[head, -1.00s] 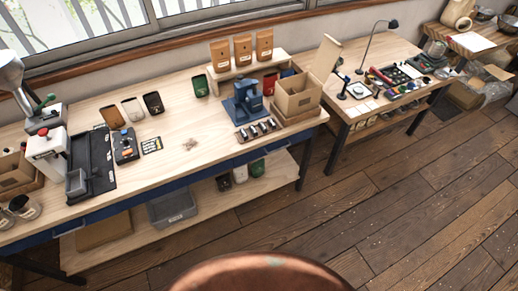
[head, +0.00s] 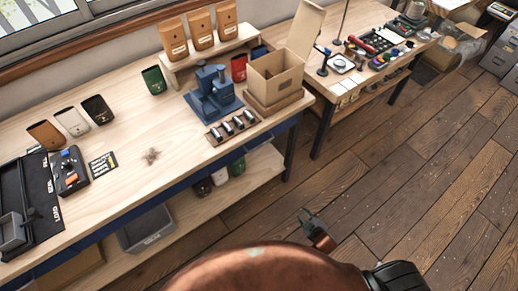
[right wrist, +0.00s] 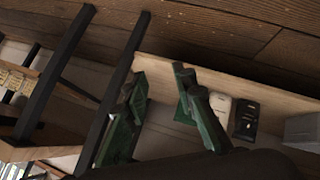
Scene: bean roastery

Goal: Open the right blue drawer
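The workbench has a blue front under its wooden top. The right blue drawer (head: 262,143) is at the right end of this front, near the black leg, and looks closed; its seams and handle are too small to tell. My right gripper (head: 309,216) is in front of the bench, over the floor, to the right of and apart from the drawer front. In the right wrist view its two green fingers (right wrist: 160,78) are spread apart with nothing between them. My left gripper is not in view.
The bench's lower shelf (head: 215,203) holds several small bags and a grey bin (head: 146,229). A black bench leg (head: 291,152) stands near the gripper. A cardboard box (head: 275,77) and blue press (head: 213,93) stand on top. The floor in front is clear.

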